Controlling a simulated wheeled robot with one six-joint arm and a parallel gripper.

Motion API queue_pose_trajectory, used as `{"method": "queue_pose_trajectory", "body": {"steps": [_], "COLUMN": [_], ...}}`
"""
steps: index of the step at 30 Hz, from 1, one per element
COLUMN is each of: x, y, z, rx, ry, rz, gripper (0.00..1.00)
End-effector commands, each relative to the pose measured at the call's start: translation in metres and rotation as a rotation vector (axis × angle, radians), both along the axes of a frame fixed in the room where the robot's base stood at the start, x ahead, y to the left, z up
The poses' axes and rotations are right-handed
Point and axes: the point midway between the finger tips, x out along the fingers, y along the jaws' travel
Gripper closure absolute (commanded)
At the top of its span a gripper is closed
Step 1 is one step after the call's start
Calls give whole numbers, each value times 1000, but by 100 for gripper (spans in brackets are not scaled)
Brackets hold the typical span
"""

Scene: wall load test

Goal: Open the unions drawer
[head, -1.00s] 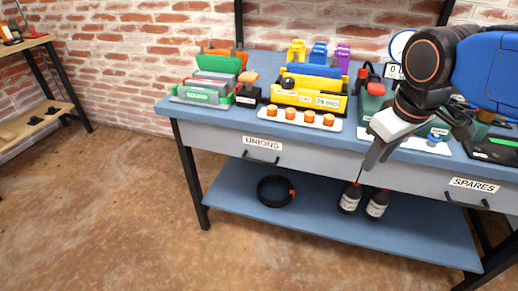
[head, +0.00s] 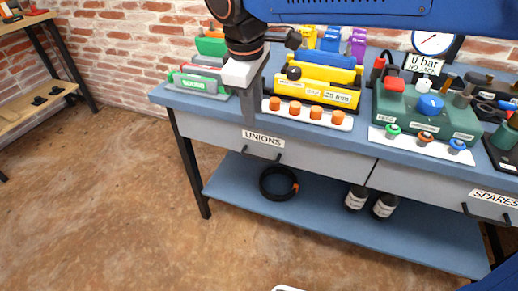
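The unions drawer (head: 215,138) is a grey front under the left half of the blue bench top. It looks closed, in line with the spares drawer front. A white UNIONS label (head: 263,138) sits on it, with a dark bar handle (head: 262,154) just below. My gripper (head: 249,118) points down in front of the bench, its tips just above the label in the picture and apart from the handle. The fingers overlap in this view, so I cannot tell the gap between them. Nothing shows held in it.
The spares drawer (head: 475,196) is at right. The bench top carries a white tray of orange caps (head: 308,115), yellow blocks (head: 318,91) and a green valve block (head: 430,115). A black ring (head: 279,183) and two bottles (head: 370,201) stand on the lower shelf. The floor in front is open.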

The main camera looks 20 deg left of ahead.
Motion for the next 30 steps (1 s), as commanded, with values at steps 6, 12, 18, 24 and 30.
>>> {"method": "queue_pose_trajectory", "body": {"steps": [6, 12, 18, 24, 30], "x": [5, 11, 18, 25, 29], "y": [-1, -2, -2, -3, -3], "z": [-26, -61, -96, -130, -155], "rx": [-3, -3, -4, -3, -2], "ry": [1, 1, 1, 1, 1], "rz": [-2, -2, -2, -3, -2], "gripper": [72, 72, 72, 72, 72]}}
